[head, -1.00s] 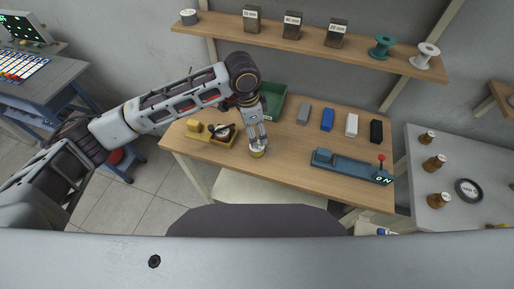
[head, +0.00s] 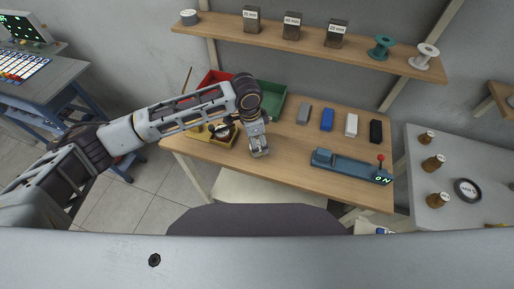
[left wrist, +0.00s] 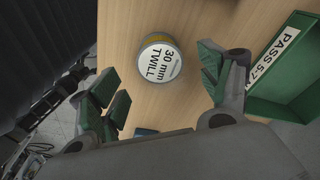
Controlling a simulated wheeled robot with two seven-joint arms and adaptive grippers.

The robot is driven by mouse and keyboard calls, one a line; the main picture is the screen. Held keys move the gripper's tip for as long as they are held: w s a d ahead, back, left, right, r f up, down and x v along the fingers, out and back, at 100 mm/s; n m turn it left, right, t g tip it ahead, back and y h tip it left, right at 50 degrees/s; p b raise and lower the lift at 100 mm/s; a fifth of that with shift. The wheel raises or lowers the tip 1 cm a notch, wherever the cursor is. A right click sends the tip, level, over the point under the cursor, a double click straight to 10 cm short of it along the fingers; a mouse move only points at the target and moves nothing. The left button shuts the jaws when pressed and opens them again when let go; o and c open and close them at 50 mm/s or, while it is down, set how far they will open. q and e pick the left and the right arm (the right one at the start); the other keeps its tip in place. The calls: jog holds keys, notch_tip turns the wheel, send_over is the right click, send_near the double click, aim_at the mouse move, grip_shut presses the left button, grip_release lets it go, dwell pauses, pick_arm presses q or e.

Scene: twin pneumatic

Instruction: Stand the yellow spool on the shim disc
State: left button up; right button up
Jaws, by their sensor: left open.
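The yellow spool (left wrist: 160,60) stands upright on the wooden table in the left wrist view. Its white top reads "30 mm TWILL", and a strip of yellow shows at its rim. My left gripper (head: 259,151) points down over the table near its front edge in the head view, where it hides the spool. In the left wrist view its green-padded fingers are spread wide, one to each side of the spool and apart from it. I cannot make out the shim disc for certain; whether anything lies under the spool is hidden. My right gripper is not in view.
A yellow tray (head: 194,136) with a dark round item is left of the gripper. Green (head: 272,99) and red (head: 208,82) bins stand behind. Several small blocks and a blue fixture (head: 352,167) are to the right. A shelf (head: 300,44) runs above.

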pick_arm(q)
jog(key=shift+d+f+p, duration=0.15)
jog(key=shift+f+p, duration=0.2)
jog(key=shift+f, duration=1.85)
jog(key=c, duration=1.3)
jog(key=shift+r, duration=0.1)
jog(key=shift+r+b, duration=0.5)
jog(key=shift+r, duration=4.45)
